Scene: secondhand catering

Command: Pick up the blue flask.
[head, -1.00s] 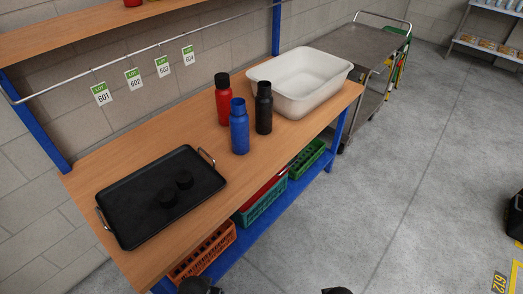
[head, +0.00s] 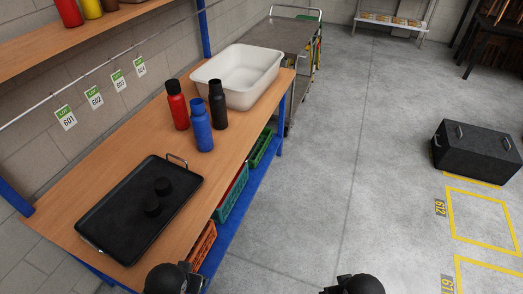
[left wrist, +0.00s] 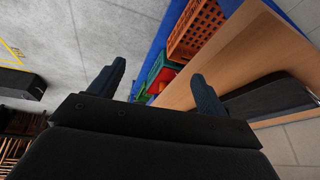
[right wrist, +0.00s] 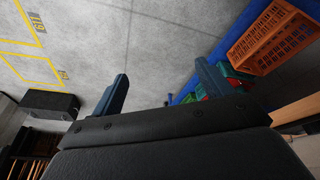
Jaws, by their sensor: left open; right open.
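The blue flask (head: 201,127) stands upright on the wooden workbench (head: 137,143) in the head view, without a visible cap. A red flask (head: 177,108) with a dark cap stands behind it to the left, and a black flask (head: 217,106) stands close behind it to the right. My left gripper shows in the left wrist view (left wrist: 155,88), open and empty, beside the bench's front edge. My right gripper shows in the right wrist view (right wrist: 162,90), open and empty over the floor. Both are apart from the flask; the head view shows only dark arm parts at its bottom edge.
A black tray (head: 112,228) with two dark round pieces lies at the bench's near end. A white tub (head: 262,92) stands behind the flasks. Crates, including a green one (head: 262,147), sit on the lower shelf.

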